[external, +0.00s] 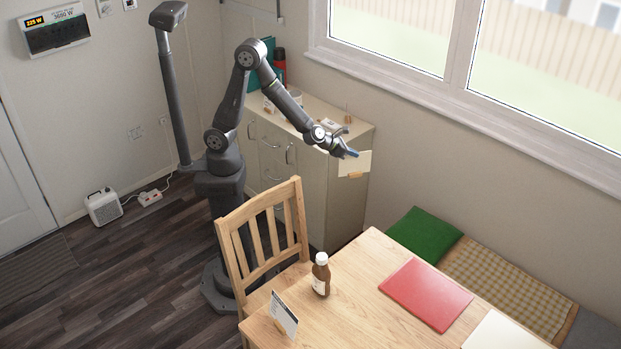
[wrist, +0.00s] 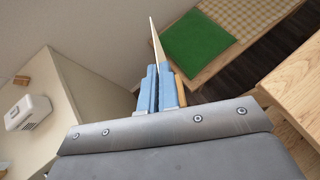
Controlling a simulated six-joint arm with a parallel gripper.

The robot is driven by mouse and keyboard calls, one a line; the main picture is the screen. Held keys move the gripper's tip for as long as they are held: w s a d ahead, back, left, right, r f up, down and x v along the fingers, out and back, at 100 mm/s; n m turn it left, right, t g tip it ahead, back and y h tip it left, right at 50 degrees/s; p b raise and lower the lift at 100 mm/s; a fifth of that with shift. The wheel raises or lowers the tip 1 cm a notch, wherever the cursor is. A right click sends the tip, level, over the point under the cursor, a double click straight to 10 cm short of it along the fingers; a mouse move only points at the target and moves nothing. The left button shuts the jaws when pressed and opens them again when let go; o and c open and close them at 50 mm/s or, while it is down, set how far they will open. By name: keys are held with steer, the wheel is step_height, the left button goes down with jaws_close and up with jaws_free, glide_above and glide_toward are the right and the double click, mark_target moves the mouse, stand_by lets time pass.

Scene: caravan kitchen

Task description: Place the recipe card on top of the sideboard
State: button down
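My gripper (external: 350,154) is shut on a cream card (external: 356,163) with a small wooden block at its lower edge. No print shows on its visible side, so I cannot confirm it is the recipe card. In the wrist view the card (wrist: 157,42) is edge-on between the blue fingertips (wrist: 160,88), with the block (wrist: 182,94) beside them. The cream sideboard (external: 345,190) stands against the wall under the window. The card is in the air by its right end. The sideboard is at the left in the wrist view (wrist: 75,95).
The sideboard top holds a white cup (external: 296,96), a teal binder (external: 264,62), a red bottle (external: 280,62) and small items. The table (external: 365,270) carries a brown bottle (external: 321,275), a red mat (external: 426,293) and another card, printed, in a stand (external: 284,313). A chair (external: 262,235) stands beside it.

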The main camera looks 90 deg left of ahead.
steer(key=a+r+n+g+y, duration=0.2)
steer(key=a+r+y, duration=0.1)
steer(key=a, duration=1.9)
steer(key=a+r+n+g+y, duration=0.1)
steer(key=a+r+n+y, duration=0.15)
steer(key=a, duration=2.05)
steer(key=s+a+f+n+g+y, duration=0.1)
steer(key=s+a+g, duration=0.1)
steer(key=s+a, duration=0.75)
steer(key=s+a+f+n+g, duration=0.15)
steer(key=s+a, duration=0.45)
steer(key=a, duration=0.6)
steer(key=s+a+n+g+y, duration=0.1)
steer(key=s+a+n+g, duration=0.1)
steer(key=s+a, duration=0.65)
step_height(320, 180, down, 6)
steer(key=w+a, duration=0.1)
steer(key=a, duration=0.1)
steer(key=shift+w+f, duration=0.2)
steer(key=shift+f, duration=0.05)
steer(key=c, duration=2.1)
jaws_free()
steer(key=shift+f+t, duration=0.25)
steer(key=shift+f, duration=0.35)
steer(key=o, duration=0.5)
